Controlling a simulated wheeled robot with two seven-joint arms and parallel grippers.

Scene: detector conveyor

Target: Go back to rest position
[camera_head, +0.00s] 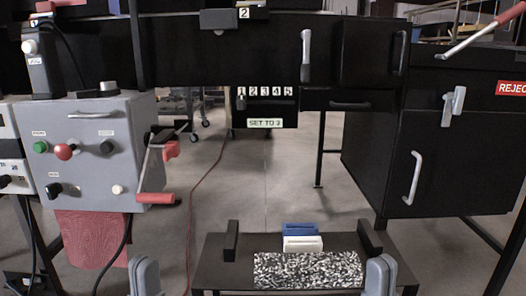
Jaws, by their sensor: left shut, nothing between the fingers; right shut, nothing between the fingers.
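My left gripper (145,276) shows at the bottom edge, left of the low dark table. It is grey, shut and empty. My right gripper (380,276) shows at the bottom edge, in front of the right part of that table. It is also grey, shut and empty. Both are apart from the controls and handles. The rest of both arms is out of view.
The low table (218,262) bears a speckled black-and-white pad (306,270), a white block (302,243) and a blue block (300,229). A grey control box (90,150) with a red-handled crank (155,197) stands left. Black cabinets (450,150) stand right. Open floor lies between.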

